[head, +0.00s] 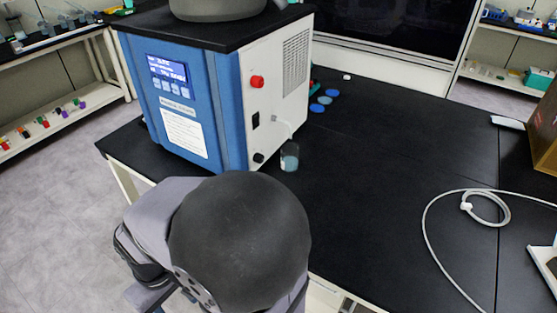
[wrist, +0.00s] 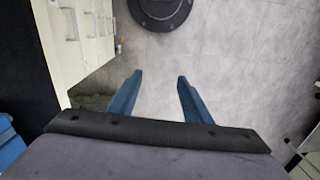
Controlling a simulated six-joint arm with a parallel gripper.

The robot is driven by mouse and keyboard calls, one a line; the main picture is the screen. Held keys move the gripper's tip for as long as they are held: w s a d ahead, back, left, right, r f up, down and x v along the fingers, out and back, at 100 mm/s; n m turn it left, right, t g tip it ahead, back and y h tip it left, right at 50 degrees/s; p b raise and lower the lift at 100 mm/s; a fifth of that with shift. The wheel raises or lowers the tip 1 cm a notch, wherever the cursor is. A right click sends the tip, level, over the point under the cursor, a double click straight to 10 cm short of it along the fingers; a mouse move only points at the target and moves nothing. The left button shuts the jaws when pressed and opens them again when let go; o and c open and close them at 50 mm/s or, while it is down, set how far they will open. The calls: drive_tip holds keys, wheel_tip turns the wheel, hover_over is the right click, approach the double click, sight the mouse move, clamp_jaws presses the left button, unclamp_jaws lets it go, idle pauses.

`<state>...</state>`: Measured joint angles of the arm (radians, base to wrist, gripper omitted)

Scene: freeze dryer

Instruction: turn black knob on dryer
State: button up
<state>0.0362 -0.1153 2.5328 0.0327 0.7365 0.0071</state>
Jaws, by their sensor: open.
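The freeze dryer (head: 220,90) stands on the black bench in the head view, with a blue front and a white right side. A small black knob (head: 258,157) sits low on the white side, near its front edge. My gripper (wrist: 160,76) shows in the wrist view with two blue fingers apart and nothing between them. It points down at the grey floor, away from the dryer. In the head view, my arm hides the gripper. The knob is not visible in the wrist view.
A red button (head: 257,82) and a black switch (head: 255,120) are above the knob. A small beaker (head: 290,157) stands close beside the knob. A coiled pale hose (head: 488,208) lies at the right. The middle of the bench (head: 390,150) is clear. White drawers (wrist: 80,40) flank the gripper.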

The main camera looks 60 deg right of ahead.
drive_tip(key=w+d+m+t+y+b, duration=0.3)
drive_tip(key=w+d+m, duration=0.4)
drive_tip(key=d+m, duration=0.25)
drive_tip(key=w+d+m+t+y+b, duration=0.3)
drive_tip(key=w+d+m, duration=0.45)
drive_tip(key=d, duration=0.25)
drive_tip(key=s+d+m+t+h+b, duration=0.1)
drive_tip(key=s+d+m+t+h, duration=0.15)
drive_tip(key=d+m, duration=0.55)
drive_tip(key=s+d+m+t+h+b, duration=0.1)
drive_tip(key=s+d+m+t+h, duration=0.2)
drive_tip(key=d, duration=1)
drive_tip(key=s+d+m+t+h+b, duration=0.15)
drive_tip(key=s+d+m, duration=0.35)
drive_tip(key=d, duration=0.5)
drive_tip(key=r+p+x, duration=0.1)
drive_tip(key=p+x, duration=0.1)
drive_tip(key=x, duration=0.5)
drive_tip(key=shift+w+m+t, duration=0.3)
drive_tip(key=shift+w, duration=0.3)
drive_tip(key=shift+d+f, duration=0.1)
drive_tip(key=c, duration=1.1)
